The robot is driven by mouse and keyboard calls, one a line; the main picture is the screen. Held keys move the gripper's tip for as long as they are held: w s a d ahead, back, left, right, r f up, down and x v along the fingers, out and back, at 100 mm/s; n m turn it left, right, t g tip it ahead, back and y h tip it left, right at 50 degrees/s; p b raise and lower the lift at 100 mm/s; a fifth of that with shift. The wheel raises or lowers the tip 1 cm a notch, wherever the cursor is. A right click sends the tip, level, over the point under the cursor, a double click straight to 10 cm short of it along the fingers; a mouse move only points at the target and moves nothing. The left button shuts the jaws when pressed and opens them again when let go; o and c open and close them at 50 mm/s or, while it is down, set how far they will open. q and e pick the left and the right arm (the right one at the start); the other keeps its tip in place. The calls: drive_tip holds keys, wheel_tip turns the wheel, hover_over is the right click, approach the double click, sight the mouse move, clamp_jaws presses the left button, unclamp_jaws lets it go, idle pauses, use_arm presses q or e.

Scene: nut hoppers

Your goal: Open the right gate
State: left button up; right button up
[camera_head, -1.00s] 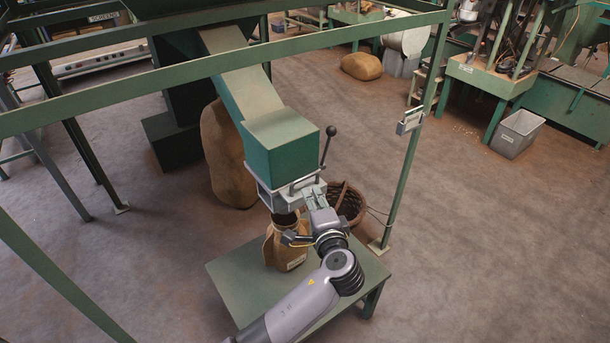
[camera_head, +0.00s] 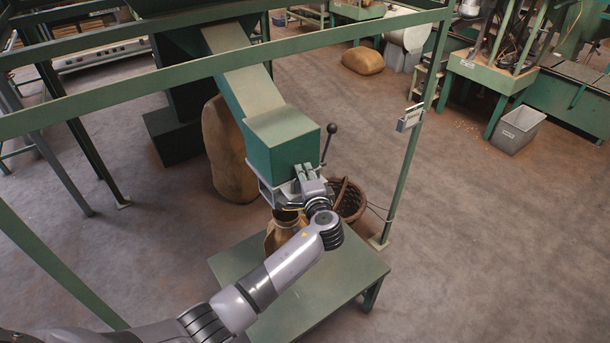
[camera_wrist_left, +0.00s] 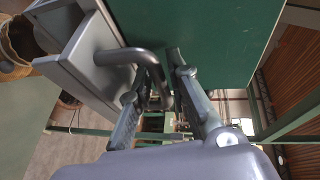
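The green chute box (camera_head: 285,142) has a grey metal gate (camera_head: 265,192) at its lower end, partly covered by my left gripper (camera_head: 303,172). In the left wrist view the gate's grey plate (camera_wrist_left: 92,65) carries a bent bar handle (camera_wrist_left: 140,56). The two fingers of my left gripper (camera_wrist_left: 168,68) stand apart, with the end of the bar between them. I cannot tell whether either finger touches it. A lever with a black knob (camera_head: 331,129) rises beside the chute box. My right gripper is not in view.
A brown sack (camera_head: 281,232) stands under the chute on a green table (camera_head: 340,275), partly hidden by my arm. A wicker basket (camera_head: 350,203) is behind it. A green post (camera_head: 405,165) with a small sign stands to the right.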

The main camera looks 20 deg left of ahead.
use_arm(q)
clamp_jaws()
idle(0.4)
drive_tip(key=shift+f, duration=0.1)
drive_tip(key=s+d, duration=0.6)
drive_tip(key=d, duration=0.1)
drive_tip(key=shift+d, duration=0.35)
drive_tip(key=shift+o, duration=0.5)
unclamp_jaws()
drive_tip(key=v, duration=1.2)
